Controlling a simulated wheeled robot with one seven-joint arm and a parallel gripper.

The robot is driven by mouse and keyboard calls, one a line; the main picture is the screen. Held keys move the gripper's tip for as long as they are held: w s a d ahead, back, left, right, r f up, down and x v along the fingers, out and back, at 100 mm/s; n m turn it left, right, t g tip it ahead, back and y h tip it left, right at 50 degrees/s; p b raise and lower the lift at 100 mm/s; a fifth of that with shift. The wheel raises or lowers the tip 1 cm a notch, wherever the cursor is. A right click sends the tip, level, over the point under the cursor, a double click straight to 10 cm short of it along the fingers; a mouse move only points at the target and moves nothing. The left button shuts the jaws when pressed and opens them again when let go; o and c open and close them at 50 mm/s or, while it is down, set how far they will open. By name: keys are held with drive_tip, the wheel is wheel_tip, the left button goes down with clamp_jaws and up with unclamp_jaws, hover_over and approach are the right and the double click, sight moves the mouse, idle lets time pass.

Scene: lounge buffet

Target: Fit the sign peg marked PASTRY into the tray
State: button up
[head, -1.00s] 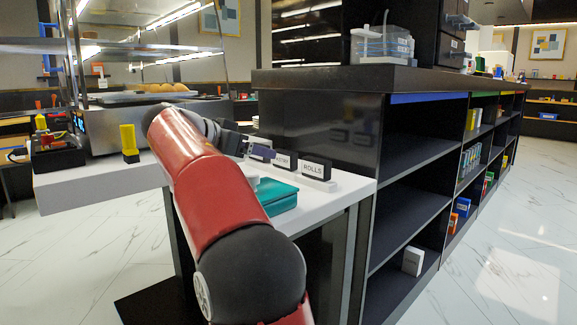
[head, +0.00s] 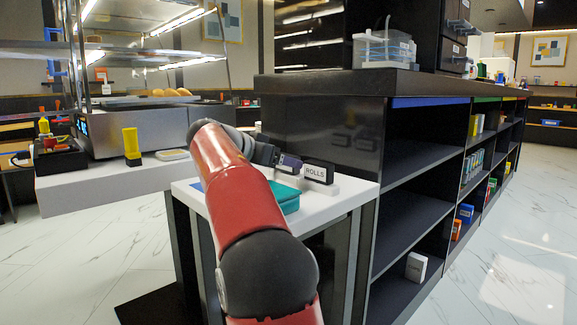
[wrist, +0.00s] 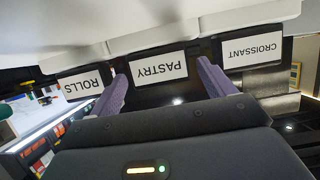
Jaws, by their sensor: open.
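The PASTRY sign peg (wrist: 158,68) is a black block with a white label, upside down in the wrist view, in a row with the ROLLS sign (wrist: 84,83) and the CROISSANT sign (wrist: 252,52). My gripper (wrist: 161,85) is open, with its purple fingers at either side of the PASTRY sign. I cannot tell whether they touch it. In the head view my gripper (head: 290,163) is beside the ROLLS sign (head: 317,173) and hides the PASTRY sign. A teal object (head: 286,197), perhaps the tray, lies on the white table, partly behind my arm.
The white table (head: 335,200) adjoins a black shelf unit (head: 405,165). The neighbouring signs leave narrow gaps beside the fingers.

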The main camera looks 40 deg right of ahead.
drive_tip(key=c, duration=1.1)
drive_tip(key=shift+r+p, duration=1.85)
drive_tip(key=shift+r, duration=0.45)
drive_tip(key=shift+r, duration=0.1)
